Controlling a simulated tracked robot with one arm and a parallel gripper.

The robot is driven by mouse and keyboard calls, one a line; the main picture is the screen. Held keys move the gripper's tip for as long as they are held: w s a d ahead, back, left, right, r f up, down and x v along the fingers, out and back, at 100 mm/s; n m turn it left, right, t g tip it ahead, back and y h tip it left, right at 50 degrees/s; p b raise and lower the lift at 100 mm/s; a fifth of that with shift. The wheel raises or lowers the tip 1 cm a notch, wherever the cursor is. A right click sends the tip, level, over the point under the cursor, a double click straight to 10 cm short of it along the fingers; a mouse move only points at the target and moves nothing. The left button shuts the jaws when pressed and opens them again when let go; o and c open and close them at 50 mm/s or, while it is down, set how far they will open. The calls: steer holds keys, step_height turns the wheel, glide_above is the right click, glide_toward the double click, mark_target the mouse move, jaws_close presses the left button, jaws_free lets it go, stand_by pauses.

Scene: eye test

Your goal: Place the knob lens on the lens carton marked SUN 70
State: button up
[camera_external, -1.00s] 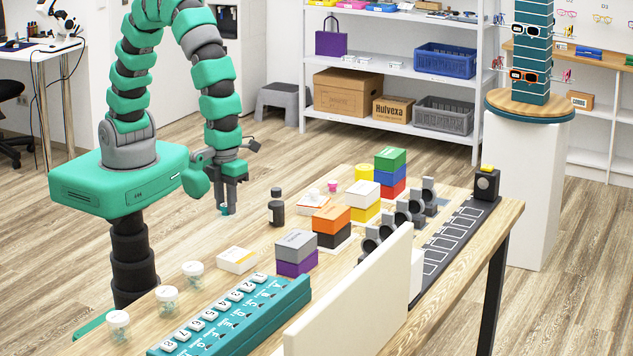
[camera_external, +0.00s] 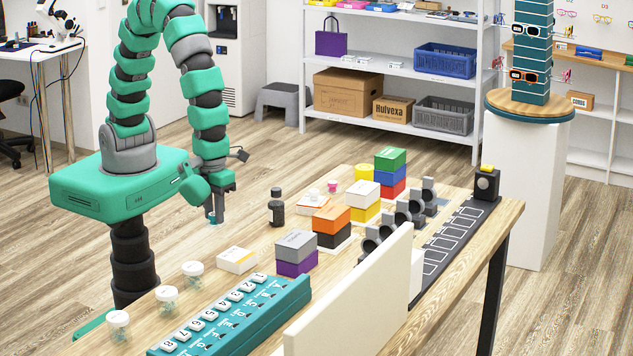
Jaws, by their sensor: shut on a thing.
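My gripper (camera_external: 213,217) points down at the left of the workbench, beyond the flat white carton. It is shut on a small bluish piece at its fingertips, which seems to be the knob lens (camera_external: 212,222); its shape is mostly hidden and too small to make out. Two flat white cartons lie on the bench: a front one with a yellow-orange mark (camera_external: 237,260) and a back one (camera_external: 313,200) near a small pink item (camera_external: 333,186). Their print is too small to read, so I cannot tell which is marked SUN 70. My gripper is apart from both.
A dark bottle (camera_external: 277,208) stands between the two cartons. Stacked coloured boxes (camera_external: 334,220) and grey ring holders (camera_external: 388,228) fill the middle. A teal numbered rack (camera_external: 235,318), lidded jars (camera_external: 193,275) and a cream panel (camera_external: 350,295) are nearer.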

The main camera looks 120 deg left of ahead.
steer(key=w+d, duration=0.1)
steer(key=w, duration=0.4)
steer(key=w+d, duration=0.1)
steer(key=w, duration=0.1)
steer(key=shift+w+d+f, duration=0.35)
steer(key=shift+w+f, duration=0.05)
step_height(320, 180, down, 4)
steer(key=shift+r, duration=0.15)
steer(key=shift+w, duration=0.1)
steer(key=o, duration=1)
step_height(320, 180, up, 12)
steer(key=shift+r, duration=0.1)
